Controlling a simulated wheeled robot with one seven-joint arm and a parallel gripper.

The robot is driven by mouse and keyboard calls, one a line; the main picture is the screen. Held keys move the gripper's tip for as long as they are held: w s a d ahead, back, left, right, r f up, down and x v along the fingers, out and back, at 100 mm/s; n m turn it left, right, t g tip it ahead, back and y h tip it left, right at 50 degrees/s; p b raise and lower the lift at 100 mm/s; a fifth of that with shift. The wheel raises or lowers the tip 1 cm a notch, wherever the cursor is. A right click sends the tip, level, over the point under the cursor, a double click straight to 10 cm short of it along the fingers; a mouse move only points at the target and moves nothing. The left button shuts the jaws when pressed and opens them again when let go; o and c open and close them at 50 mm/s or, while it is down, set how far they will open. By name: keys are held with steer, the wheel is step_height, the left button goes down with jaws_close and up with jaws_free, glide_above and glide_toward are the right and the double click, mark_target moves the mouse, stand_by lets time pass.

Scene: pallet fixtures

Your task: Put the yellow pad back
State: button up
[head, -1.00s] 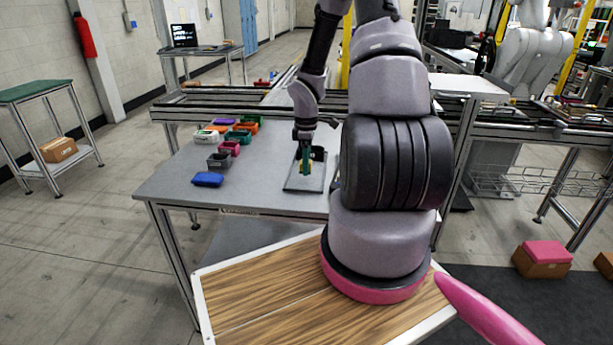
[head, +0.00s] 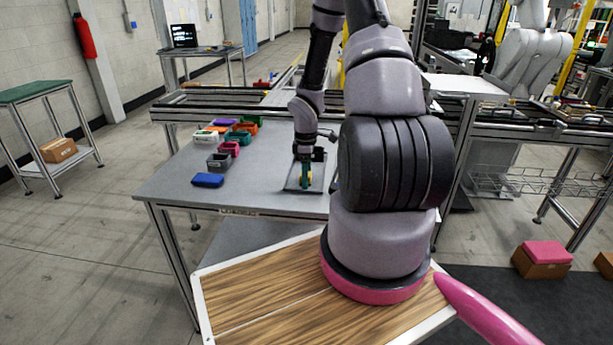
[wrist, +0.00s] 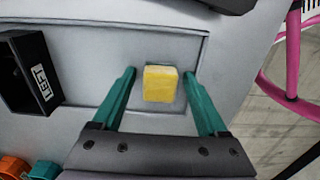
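The yellow pad (wrist: 160,84) is a small block on a grey rectangular plate (wrist: 80,99). In the wrist view it lies between the two teal fingers of my gripper (wrist: 160,73). The fingers are apart, with a visible gap on each side of the pad. In the head view my gripper (head: 305,182) points down over the plate (head: 293,187), and a bit of yellow shows beside its fingers. The pad's underside is hidden, so I cannot tell how it sits on the plate.
A black box with a white label (wrist: 22,92) stands on the plate left of my fingers. The table's front left (head: 175,190) is clear.

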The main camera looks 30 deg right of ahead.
steer(key=shift+r, duration=0.1)
steer(key=s+a+r+m+t+h, duration=0.1)
steer(key=s+a+r+m, duration=0.25)
steer(key=r, duration=1.15)
steer(key=s+a+r+m+t, duration=0.2)
steer(key=r+m, duration=0.2)
steer(key=r, duration=1.1)
steer(key=s+a+r+m+t+y, duration=0.1)
steer(key=s+a+r+m+t, duration=0.1)
steer(key=s+a+r+m, duration=0.2)
steer(key=s+a+r+m+t+y, duration=0.2)
steer(key=s+a+r+m, duration=0.2)
steer(key=s+r, duration=0.5)
steer(key=shift+s, duration=0.5)
